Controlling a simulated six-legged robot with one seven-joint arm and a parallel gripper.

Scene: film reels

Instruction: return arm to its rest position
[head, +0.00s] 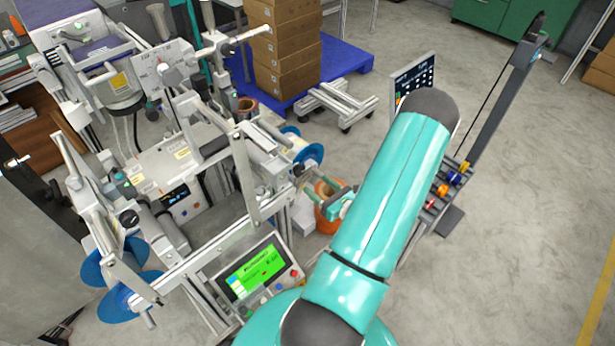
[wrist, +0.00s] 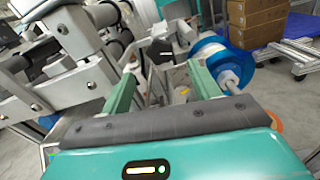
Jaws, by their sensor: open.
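My teal arm (head: 385,190) reaches from the bottom of the head view up to a dark elbow, then bends out of sight behind itself. My gripper (head: 318,188) shows small beside the arm, close to the right end of the grey machine. In the wrist view its two green fingers (wrist: 163,80) stand wide apart, with no object held between them. The machine's frame and rollers lie beyond the fingers. A blue-flanged reel (wrist: 208,62) on a spindle is beyond the right finger; whether they touch I cannot tell.
The grey film machine (head: 170,165) with a green-lit screen (head: 253,270) fills the left. An orange round object (head: 327,222) is below my gripper. A rack with coloured spools (head: 448,186) stands right of my arm. Cardboard boxes (head: 287,50) sit on a blue pallet. Floor at right is clear.

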